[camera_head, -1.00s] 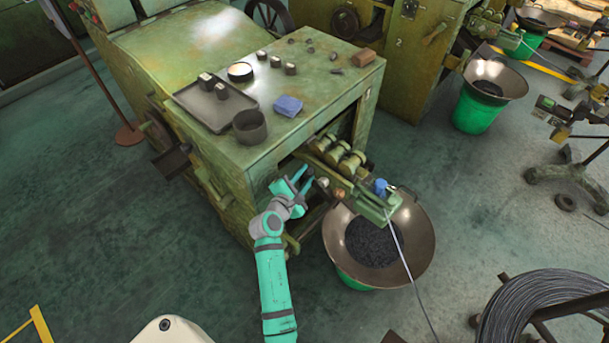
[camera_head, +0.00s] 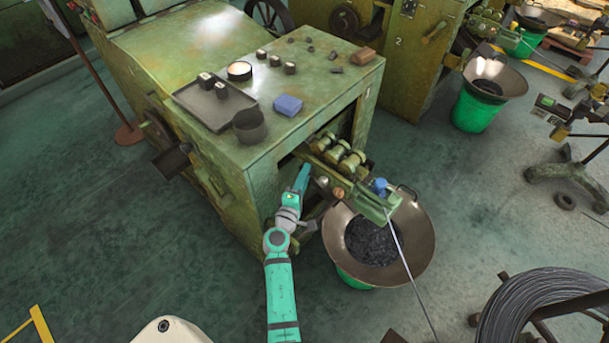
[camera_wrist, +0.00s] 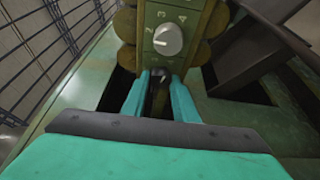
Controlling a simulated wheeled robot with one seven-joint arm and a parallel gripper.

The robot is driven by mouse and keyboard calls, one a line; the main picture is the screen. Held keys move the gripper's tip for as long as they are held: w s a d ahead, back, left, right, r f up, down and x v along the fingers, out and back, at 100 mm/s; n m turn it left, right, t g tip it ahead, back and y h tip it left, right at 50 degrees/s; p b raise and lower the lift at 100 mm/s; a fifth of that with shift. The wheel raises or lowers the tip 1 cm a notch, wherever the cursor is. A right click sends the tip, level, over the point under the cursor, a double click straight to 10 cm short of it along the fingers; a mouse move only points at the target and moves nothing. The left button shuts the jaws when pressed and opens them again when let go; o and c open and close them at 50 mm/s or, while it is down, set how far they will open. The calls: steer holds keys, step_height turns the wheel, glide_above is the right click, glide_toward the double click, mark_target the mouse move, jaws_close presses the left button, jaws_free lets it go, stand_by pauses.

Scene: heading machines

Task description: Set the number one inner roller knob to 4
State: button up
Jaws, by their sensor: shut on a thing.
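My gripper (camera_head: 304,172) is at the roller unit (camera_head: 345,165) on the front of the green machine, under its top edge. In the wrist view my gripper (camera_wrist: 161,82) has its two teal fingers closed about a small dark knob-like part (camera_wrist: 160,91), mostly hidden between them. Just beyond the fingertips a pale round knob (camera_wrist: 168,39) sits on a green plate (camera_wrist: 158,60) with the marks 2, 3 and 4 around it. This pale knob is apart from the fingers. Its pointer direction is too small to tell. The gripped part is hidden in the head view.
The machine top holds a grey tray (camera_head: 207,117), a dark cup (camera_head: 250,128) and a blue cloth (camera_head: 288,105). A wide pan (camera_head: 410,250) of dark pieces stands below the roller unit, right of my arm. A wire coil (camera_head: 550,315) is at lower right.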

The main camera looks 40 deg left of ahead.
steer(key=shift+w+d+m, duration=0.1)
steer(key=shift+m, duration=0.5)
steer(key=shift+d+f+m+t, duration=0.1)
steer(key=shift+m+t, duration=0.2)
steer(key=o, duration=1.1)
steer(key=shift+c, duration=0.2)
